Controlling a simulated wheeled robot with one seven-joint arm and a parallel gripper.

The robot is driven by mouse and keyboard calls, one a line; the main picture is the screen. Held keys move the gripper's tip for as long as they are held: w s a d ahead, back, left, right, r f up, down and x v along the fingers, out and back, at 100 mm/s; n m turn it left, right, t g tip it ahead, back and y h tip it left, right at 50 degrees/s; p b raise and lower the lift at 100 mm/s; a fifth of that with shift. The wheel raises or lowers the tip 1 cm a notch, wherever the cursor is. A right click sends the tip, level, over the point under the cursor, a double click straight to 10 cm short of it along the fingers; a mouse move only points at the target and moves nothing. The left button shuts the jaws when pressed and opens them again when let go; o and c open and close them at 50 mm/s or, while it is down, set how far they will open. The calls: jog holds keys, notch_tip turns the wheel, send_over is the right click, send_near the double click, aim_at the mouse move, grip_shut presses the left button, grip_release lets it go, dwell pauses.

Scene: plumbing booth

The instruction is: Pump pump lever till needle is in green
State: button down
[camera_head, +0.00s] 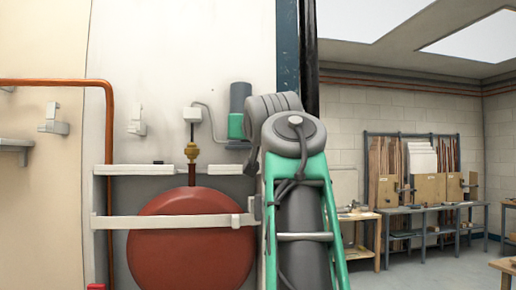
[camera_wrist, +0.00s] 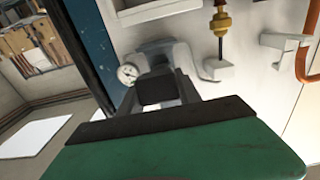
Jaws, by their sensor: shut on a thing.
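In the wrist view my gripper (camera_wrist: 159,90) is shut on a dark block, which looks like the grip of the pump lever (camera_wrist: 157,92). A light grey pump body (camera_wrist: 182,58) sits against the wall just beyond the fingers. A small round gauge (camera_wrist: 128,74) with a white face is beside it. Its needle and green band are too small to read. In the head view my arm stands in front of the wall's right edge, and I cannot make out the lever or gauge there.
A red round tank (camera_head: 190,245) sits behind a white rail (camera_head: 165,222), under a brass fitting (camera_head: 192,152). A copper pipe (camera_head: 109,130) runs down at left. White wall brackets (camera_head: 137,120) stick out. Workbenches (camera_head: 420,210) stand far right, with open floor before them.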

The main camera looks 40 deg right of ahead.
jog(key=shift+w+d+f+b, duration=0.1)
jog(key=shift+f+b, duration=0.05)
jog(key=shift+f, duration=0.25)
jog(key=shift+w+d+f+b, duration=0.1)
jog(key=shift+f+b, duration=0.05)
jog(key=shift+f, duration=0.4)
jog(key=c, duration=1.1)
grip_release()
jog(key=shift+w, duration=0.1)
jog(key=shift+o, duration=1.3)
jog(key=shift+a+r, duration=0.1)
jog(key=shift+r, duration=0.1)
jog(key=v, duration=0.8)
jog(key=shift+b, duration=0.35)
